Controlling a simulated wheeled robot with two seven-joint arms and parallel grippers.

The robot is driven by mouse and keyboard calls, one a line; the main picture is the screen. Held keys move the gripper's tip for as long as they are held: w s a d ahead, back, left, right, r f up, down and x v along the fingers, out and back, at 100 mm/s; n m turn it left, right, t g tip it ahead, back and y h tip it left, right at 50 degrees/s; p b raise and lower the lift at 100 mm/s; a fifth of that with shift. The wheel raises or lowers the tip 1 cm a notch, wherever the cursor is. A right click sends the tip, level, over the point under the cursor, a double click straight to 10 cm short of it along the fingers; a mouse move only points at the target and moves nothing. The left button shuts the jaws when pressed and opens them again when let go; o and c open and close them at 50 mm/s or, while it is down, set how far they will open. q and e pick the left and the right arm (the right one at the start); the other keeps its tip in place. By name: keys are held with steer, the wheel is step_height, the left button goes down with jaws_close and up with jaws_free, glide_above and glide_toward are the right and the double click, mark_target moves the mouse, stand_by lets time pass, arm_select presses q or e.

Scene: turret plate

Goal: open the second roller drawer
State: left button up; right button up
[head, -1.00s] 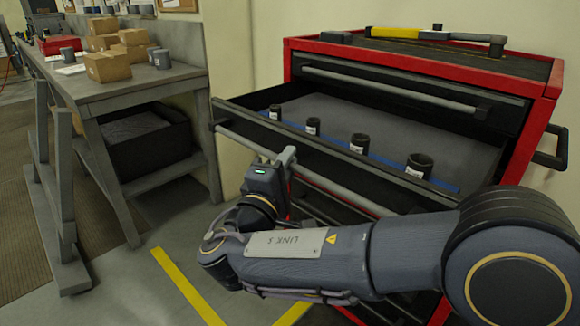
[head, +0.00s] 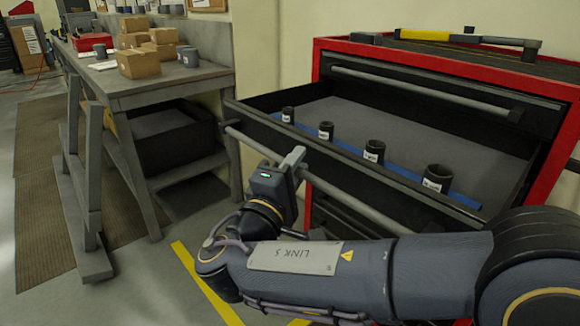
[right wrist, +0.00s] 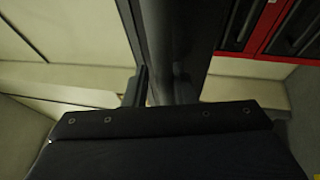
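The second roller drawer (head: 345,172) of the red cabinet stands pulled out, below the closed top drawer (head: 420,84). A grey bar handle (head: 345,196) runs along its front. My right gripper (head: 293,160) is at the left part of this handle, with its fingers at the bar, and looks shut on it. The far finger is partly hidden. In the right wrist view a finger (right wrist: 136,87) shows beside a dark upright band, and the grip itself is hard to see. My left gripper is not in view.
Several black sockets (head: 373,152) stand in a row on a blue strip inside the drawer. A yellow-handled tool (head: 425,36) lies on the cabinet top. A grey workbench (head: 140,85) with boxes stands at the left. Floor with a yellow line (head: 208,284) lies before the cabinet.

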steer(key=shift+a+f, duration=0.1)
steer(key=shift+f, duration=0.05)
steer(key=shift+s+a, duration=0.2)
steer(key=shift+s, duration=0.15)
steer(key=v, duration=0.7)
